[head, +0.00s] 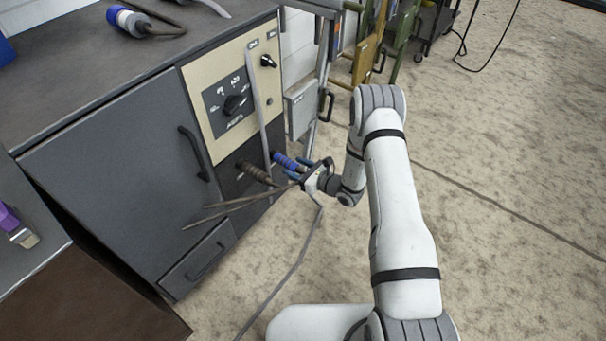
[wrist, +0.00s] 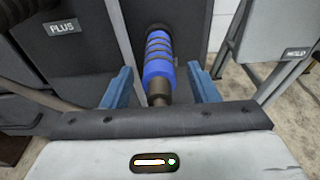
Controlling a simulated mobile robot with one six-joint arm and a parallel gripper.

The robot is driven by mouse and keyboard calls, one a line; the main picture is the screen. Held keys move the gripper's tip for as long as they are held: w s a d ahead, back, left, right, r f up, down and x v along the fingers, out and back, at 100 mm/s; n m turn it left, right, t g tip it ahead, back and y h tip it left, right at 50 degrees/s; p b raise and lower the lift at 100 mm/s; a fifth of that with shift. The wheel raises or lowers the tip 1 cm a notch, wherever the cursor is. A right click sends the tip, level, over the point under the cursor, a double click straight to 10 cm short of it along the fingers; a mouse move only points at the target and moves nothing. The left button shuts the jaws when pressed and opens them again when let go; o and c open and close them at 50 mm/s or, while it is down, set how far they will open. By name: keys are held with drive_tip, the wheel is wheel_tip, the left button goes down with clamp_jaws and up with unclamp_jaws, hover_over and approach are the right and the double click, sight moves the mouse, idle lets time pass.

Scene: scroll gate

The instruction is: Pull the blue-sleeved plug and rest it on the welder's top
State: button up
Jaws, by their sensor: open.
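The blue-sleeved plug (head: 285,161) sits in the dark lower panel of the welder (head: 110,145), at its right end. In the wrist view the plug (wrist: 158,62) stands upright in the picture, with dark bands on its blue sleeve and a brown end toward me. My gripper (head: 297,168) is open, its blue fingers on either side of the plug. In the wrist view, gaps show between the plug and both fingers of my gripper (wrist: 160,86). The welder's grey top (head: 75,75) is at the upper left.
A dark brown plug (head: 253,172) sits left of the blue one, with cables hanging near it. A blue-and-white connector (head: 128,20) lies on the welder's top at the back; the front of the top is clear. A grey box (head: 300,110) and frames stand behind.

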drive_tip(key=shift+x, duration=0.95)
clamp_jaws()
drive_tip(key=shift+r, duration=0.1)
drive_tip(key=shift+s+d, duration=0.2)
idle(0.8)
drive_tip(key=shift+f+v, duration=0.15)
drive_tip(key=shift+v, duration=0.85)
drive_tip(key=shift+f+v, duration=0.15)
drive_tip(key=shift+v, duration=0.85)
drive_tip(key=shift+d, duration=0.1)
